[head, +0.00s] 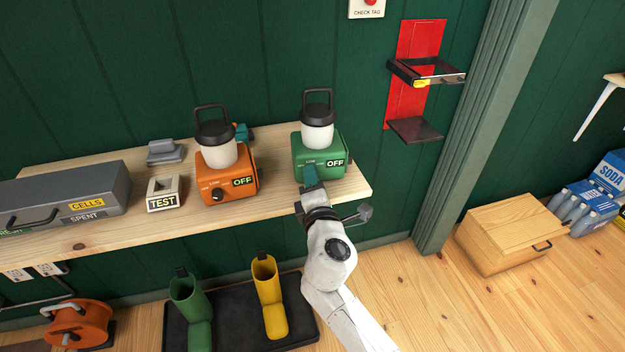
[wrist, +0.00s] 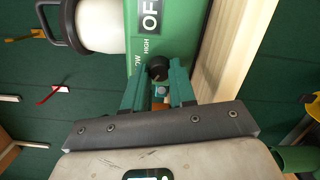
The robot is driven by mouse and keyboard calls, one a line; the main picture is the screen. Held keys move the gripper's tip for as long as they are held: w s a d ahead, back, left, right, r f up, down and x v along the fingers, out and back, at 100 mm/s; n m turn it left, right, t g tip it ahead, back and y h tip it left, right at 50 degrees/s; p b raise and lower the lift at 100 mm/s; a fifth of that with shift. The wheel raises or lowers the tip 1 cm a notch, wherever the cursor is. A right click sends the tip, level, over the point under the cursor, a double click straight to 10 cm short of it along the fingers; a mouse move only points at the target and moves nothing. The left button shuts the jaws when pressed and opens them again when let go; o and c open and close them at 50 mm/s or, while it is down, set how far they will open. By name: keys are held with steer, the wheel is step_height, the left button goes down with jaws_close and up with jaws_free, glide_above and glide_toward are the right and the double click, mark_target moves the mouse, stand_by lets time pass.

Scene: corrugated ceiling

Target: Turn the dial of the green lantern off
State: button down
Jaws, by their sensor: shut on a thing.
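The green lantern (head: 318,143) stands upright on the wooden shelf near its right end, with a white globe, black cap and handle, and an OFF sign on its front. In the wrist view its green front (wrist: 190,35) lies sideways, with part of the OFF sign and the words LOW and HIGH. The black dial (wrist: 158,67) sits between the teal fingers of my gripper (wrist: 160,76), which is shut on it. In the head view my gripper (head: 311,178) reaches the lantern's front from below and hides the dial. I cannot tell the dial's pointer direction.
An orange lantern (head: 226,171), also marked OFF, stands to the left. A TEST block (head: 163,193) and a grey cells box (head: 67,195) are further left on the shelf (head: 190,218). A red wall bracket (head: 417,75) is at the right; boots (head: 268,296) stand below.

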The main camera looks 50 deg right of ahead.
steer(key=shift+f, duration=0.1)
steer(key=c, duration=0.9)
jaws_free()
steer(key=shift+a, duration=0.1)
steer(key=b+v, duration=0.1)
steer(key=v, duration=0.9)
steer(key=shift+s+a, duration=0.2)
steer(key=shift+s, duration=0.05)
